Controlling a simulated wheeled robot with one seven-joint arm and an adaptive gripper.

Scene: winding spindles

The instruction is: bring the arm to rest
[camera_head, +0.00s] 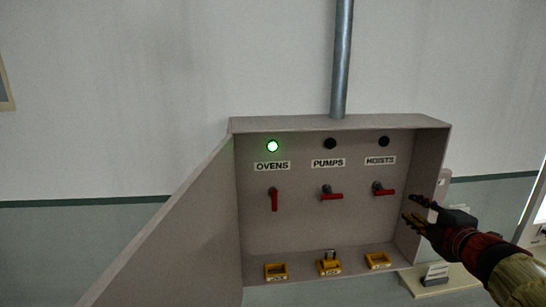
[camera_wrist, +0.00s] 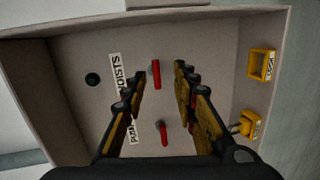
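My gripper (camera_head: 413,209) is open at the right edge of the grey switch box in the head view, its fingers pointing left towards the box. In the wrist view the fingers of my gripper (camera_wrist: 160,73) are spread with nothing held between them. The red hoists lever (camera_wrist: 155,74) shows beyond them in the gap, and the red pumps lever (camera_wrist: 163,134) shows lower down. My forearm comes in from the lower right of the head view.
The open box (camera_head: 340,122) has its door (camera_head: 165,245) swung out left. The ovens lever (camera_head: 274,199) points down under a lit green lamp (camera_head: 272,146). The pumps lever (camera_head: 332,196) and hoists lever (camera_head: 384,192) lie sideways under dark lamps. Yellow tagged pieces (camera_head: 276,271) line the box floor.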

